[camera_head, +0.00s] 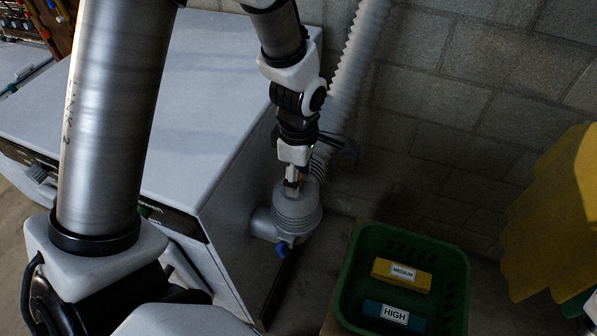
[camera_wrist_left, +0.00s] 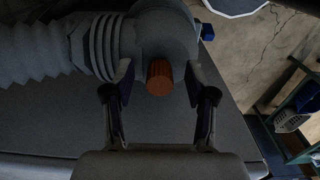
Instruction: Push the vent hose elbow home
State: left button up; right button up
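The grey ribbed vent hose elbow (camera_head: 297,213) is at the right side of the white cabinet. In the left wrist view, the grey elbow body (camera_wrist_left: 165,32) is at the top, with the ribbed hose (camera_wrist_left: 40,52) running off to the left. My left gripper (camera_head: 293,186) points down at the top of the elbow. In the wrist view, my left gripper (camera_wrist_left: 157,78) is open, with one finger on each side of an orange-brown ridged cylinder (camera_wrist_left: 159,78) and gaps on both sides. Whether the elbow is fully seated cannot be told. My right gripper is not in view.
A green crate (camera_head: 352,262) at the lower right holds a yellow block marked MEDIUM (camera_head: 401,275) and a block marked HIGH (camera_head: 394,314). The white cabinet (camera_head: 220,90) is on the left, a block wall (camera_head: 440,120) behind.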

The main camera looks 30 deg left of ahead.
pick_arm(q)
jog(key=shift+r, duration=0.1)
notch_tip(320, 180, up, 12)
dwell(0.5)
